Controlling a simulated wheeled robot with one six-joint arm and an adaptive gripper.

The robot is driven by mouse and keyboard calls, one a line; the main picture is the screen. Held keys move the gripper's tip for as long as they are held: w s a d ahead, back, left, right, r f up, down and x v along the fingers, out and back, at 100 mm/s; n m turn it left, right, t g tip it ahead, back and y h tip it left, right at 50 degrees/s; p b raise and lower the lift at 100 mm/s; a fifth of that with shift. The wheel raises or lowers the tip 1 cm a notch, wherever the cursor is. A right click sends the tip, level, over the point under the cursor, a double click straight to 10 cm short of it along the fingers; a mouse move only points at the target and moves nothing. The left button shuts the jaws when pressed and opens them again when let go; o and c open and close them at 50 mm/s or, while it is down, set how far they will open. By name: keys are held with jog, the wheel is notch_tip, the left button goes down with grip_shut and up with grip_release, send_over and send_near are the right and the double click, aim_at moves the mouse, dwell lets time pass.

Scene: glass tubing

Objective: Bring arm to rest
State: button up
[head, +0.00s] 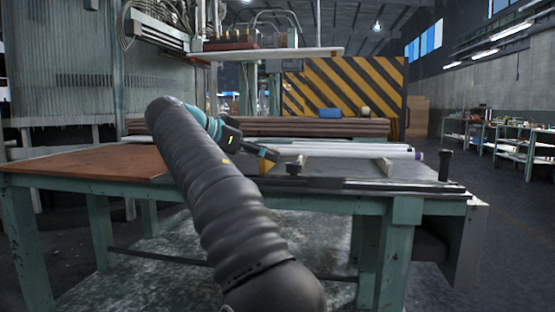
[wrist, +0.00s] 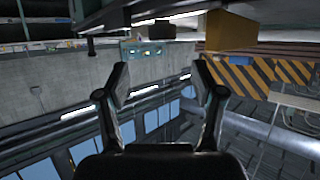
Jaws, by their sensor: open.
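My arm reaches over the workbench (head: 110,163) in the head view. My gripper (head: 268,155) is small there, above the middle of the bench and just left of the pale glass tubes (head: 345,150). In the wrist view my gripper (wrist: 160,80) has its two dark fingers spread apart. Nothing shows between them except the distant hall, seen upside down. The tubes lie lengthwise across the bench, their left ends partly hidden behind my arm and gripper. I cannot tell the exact height of the gripper above the bench.
A pale support block (head: 386,165) and a small dark knob (head: 294,167) stand near the tubes. A dark upright post (head: 445,165) is at the right end. Stacked brown boards (head: 330,127) and a striped barrier (head: 345,88) are behind. Floor at right is open.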

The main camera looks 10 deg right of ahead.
jog(key=shift+v, duration=0.9)
jog(key=shift+d, duration=0.15)
jog(key=s+d+f+n+y, duration=0.6)
jog(key=s+d+f+n, duration=0.35)
jog(key=s+d, duration=0.25)
jog(key=s+f+n+y, duration=0.3)
jog(key=s+f+y, duration=0.3)
jog(key=s+f, duration=1.7)
jog(key=shift+f, duration=0.55)
